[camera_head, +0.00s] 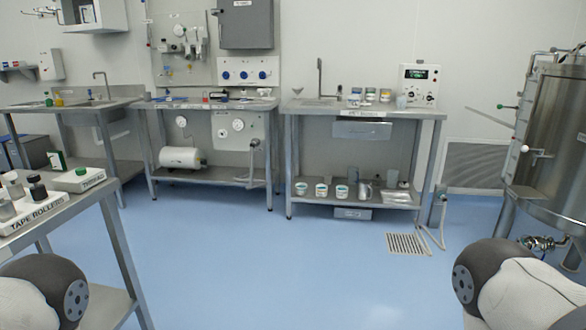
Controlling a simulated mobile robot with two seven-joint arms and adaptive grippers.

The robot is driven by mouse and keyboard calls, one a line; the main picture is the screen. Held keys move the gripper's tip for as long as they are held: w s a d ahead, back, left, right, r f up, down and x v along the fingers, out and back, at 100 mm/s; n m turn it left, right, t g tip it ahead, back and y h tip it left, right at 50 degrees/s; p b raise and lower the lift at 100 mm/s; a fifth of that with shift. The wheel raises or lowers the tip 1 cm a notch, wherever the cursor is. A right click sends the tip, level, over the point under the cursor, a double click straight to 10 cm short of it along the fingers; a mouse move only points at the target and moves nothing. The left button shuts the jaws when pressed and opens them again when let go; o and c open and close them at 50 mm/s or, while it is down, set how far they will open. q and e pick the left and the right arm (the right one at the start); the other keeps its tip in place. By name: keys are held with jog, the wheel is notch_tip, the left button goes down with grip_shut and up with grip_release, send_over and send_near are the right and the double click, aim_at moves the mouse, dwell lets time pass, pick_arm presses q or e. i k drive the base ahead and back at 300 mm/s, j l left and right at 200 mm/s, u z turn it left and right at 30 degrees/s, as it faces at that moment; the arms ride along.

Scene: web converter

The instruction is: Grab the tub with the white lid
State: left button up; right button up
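Three small white tubs with dark green labels stand in a row on the lower shelf of the right-hand bench: a left tub (301,188), a middle tub (321,190) and a right tub (341,191). Their tops look pale, but lid details are too small to tell. Several small jars stand on that bench's top, among them a jar (370,95) and a pale tub (354,101); their lid colours are unclear. All are across the room from me. Parts of my arms show at the bottom corners, but neither gripper is in view.
A near table (70,210) with bottles and a "TAPE ROLL" box stands at left. A large steel tank (555,130) stands at right. The blue floor (270,260) between is clear, with a drain grate (407,244) before the right-hand bench (365,114).

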aim_at(353, 101)
jog(key=i, duration=2.4)
